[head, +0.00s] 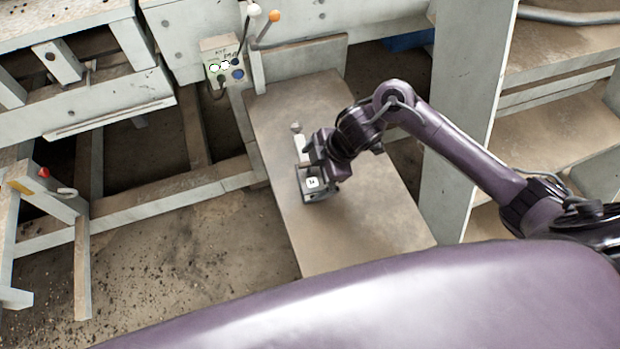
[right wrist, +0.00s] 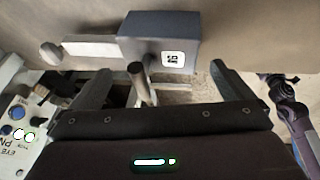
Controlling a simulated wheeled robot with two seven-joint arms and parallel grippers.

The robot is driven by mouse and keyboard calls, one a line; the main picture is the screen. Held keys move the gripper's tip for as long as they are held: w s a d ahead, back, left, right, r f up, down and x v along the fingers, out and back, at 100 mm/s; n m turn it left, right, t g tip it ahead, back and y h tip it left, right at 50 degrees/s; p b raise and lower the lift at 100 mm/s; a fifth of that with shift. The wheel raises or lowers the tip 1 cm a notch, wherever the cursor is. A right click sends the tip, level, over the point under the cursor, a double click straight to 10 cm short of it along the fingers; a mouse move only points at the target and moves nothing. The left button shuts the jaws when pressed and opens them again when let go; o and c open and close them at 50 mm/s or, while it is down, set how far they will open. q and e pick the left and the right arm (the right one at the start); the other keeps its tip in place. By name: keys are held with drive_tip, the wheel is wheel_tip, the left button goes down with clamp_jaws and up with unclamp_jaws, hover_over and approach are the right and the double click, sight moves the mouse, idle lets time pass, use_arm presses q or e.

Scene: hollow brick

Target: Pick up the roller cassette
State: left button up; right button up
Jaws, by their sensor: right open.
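The roller cassette appears to be a grey block with a white label (head: 312,183), joined to a pale bar with a round knob at its end. It lies on the brown board in the head view. In the right wrist view the grey block (right wrist: 185,38) is at the top, with the pale bar (right wrist: 90,47) to its left. My right gripper (head: 318,168) is at the block; its open fingers (right wrist: 160,78) point toward it in the wrist view. Contact cannot be told. A dark cylinder on a rod (right wrist: 137,72) shows between the fingers. My left gripper is not in view.
The board (head: 365,225) is otherwise bare. A control box with buttons (head: 224,68) and two ball-topped levers (head: 266,28) stand beyond its far left edge. A pale upright panel (head: 465,110) borders the right. Pale machine frames (head: 150,205) lie at left.

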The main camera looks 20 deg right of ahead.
drive_tip(key=shift+x, duration=1.45)
drive_tip(key=c, duration=1.1)
drive_tip(key=shift+c, duration=0.2)
drive_tip(key=shift+r, duration=0.2)
